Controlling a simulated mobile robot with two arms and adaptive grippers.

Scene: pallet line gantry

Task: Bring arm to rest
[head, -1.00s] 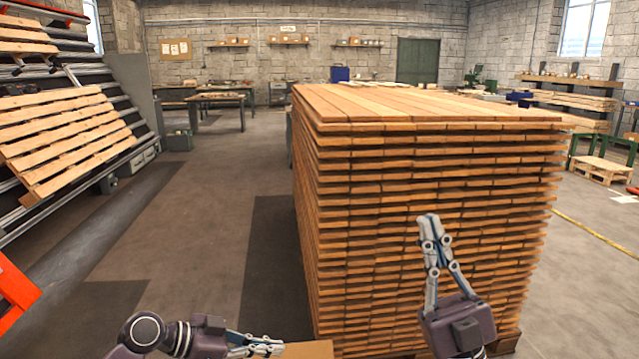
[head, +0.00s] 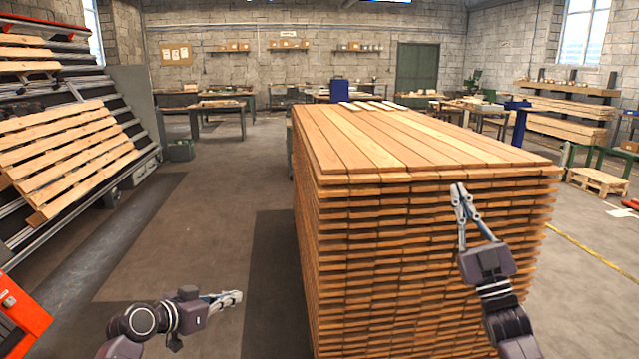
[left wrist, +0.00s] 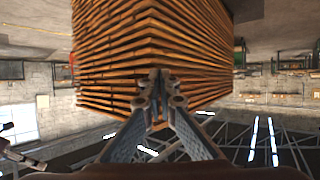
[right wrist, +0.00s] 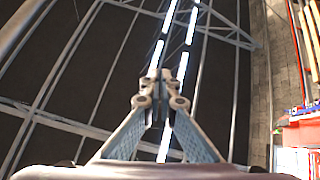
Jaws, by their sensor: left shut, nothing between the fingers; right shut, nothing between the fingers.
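My left gripper (head: 228,298) is low at the lower left of the head view, pointing right, with its fingers shut and empty. In the left wrist view (left wrist: 157,82) its closed fingertips show in front of the stack of boards, with no contact visible. My right gripper (head: 459,188) points up in front of the near face of the stack of wooden boards (head: 420,270). It is shut and empty. In the right wrist view (right wrist: 162,78) its closed fingertips point toward the roof beams and strip lights.
A sloped rack with a slatted wooden pallet (head: 65,155) stands at the left. An orange frame (head: 22,315) is at the lower left edge. The floor (head: 205,220) between rack and stack is clear. Tables (head: 220,106) stand at the back.

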